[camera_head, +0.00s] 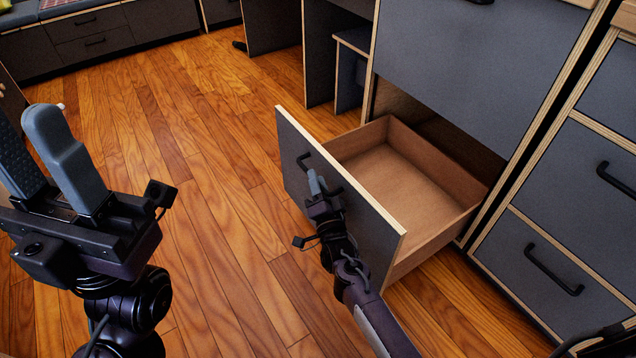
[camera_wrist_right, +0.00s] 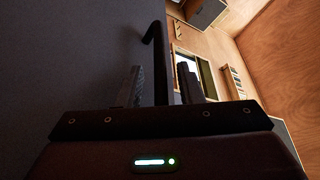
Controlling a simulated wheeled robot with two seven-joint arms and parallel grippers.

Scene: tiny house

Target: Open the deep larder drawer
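The deep larder drawer (camera_head: 382,223) is pulled well out of its cabinet in the head view, its wooden inside bare. Its grey front carries a black bar handle (camera_head: 304,161). My right gripper (camera_head: 318,184) is at this handle. In the right wrist view the handle (camera_wrist_right: 157,42) runs between the two fingers of the right gripper (camera_wrist_right: 161,85), with a narrow gap showing on each side. That gripper is open around the handle. My left gripper (camera_head: 42,160) is at the left of the head view, open and empty, away from the drawer.
A grey panel (camera_head: 470,65) stands above the open drawer. More grey drawers (camera_head: 545,262) with black handles are at the right. A low cabinet row (camera_head: 90,35) lies at the back left. The wooden floor (camera_head: 215,215) left of the drawer is clear.

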